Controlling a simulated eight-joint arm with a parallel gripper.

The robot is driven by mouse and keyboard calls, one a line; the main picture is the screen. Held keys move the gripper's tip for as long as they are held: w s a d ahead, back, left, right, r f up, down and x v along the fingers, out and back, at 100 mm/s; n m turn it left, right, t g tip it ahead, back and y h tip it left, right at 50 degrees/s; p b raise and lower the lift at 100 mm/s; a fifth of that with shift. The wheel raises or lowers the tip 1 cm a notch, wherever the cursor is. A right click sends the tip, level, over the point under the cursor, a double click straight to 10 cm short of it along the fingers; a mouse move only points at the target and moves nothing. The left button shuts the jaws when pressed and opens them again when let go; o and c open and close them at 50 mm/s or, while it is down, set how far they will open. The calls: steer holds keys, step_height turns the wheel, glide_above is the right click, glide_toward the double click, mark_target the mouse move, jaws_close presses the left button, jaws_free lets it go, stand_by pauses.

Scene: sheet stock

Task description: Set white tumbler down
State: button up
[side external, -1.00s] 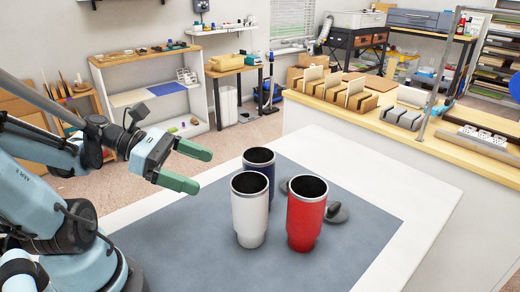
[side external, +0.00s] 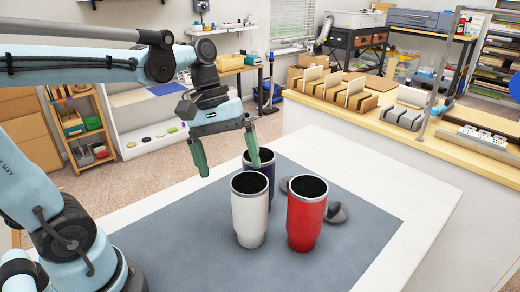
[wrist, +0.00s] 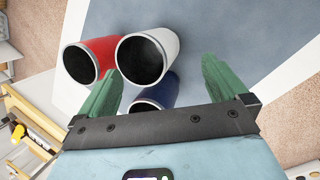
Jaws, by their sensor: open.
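The white tumbler (side external: 249,213) stands upright on the grey mat (side external: 180,238), open at the top and empty inside. In the wrist view its rim (wrist: 172,42) shows beyond my left finger. My gripper (side external: 228,168) is open and empty, fingers pointing down, above and behind the white tumbler in the side view. In the wrist view my gripper (wrist: 158,85) has its green fingers wide apart. The red tumbler (side external: 305,218) stands to the right of the white one. The dark blue tumbler (side external: 262,163) stands behind the white one, partly hidden by it and by a finger.
A dark grey object (side external: 337,212) lies on the mat behind the red tumbler. The white table (side external: 420,195) has bare edges around the mat. The mat's left and front parts are clear. A wooden counter (side external: 450,140) with racks stands at the back right.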

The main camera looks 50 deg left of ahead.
mark_target(249, 195)
steer(key=w+d+r+m+y, duration=0.2)
steer(key=d+r+m+y, duration=0.15)
steer(key=m, duration=0.45)
steer(key=shift+d+f, duration=0.1)
steer(key=shift+f, duration=5.5)
steer(key=c, duration=1.7)
steer(key=shift+r, duration=0.2)
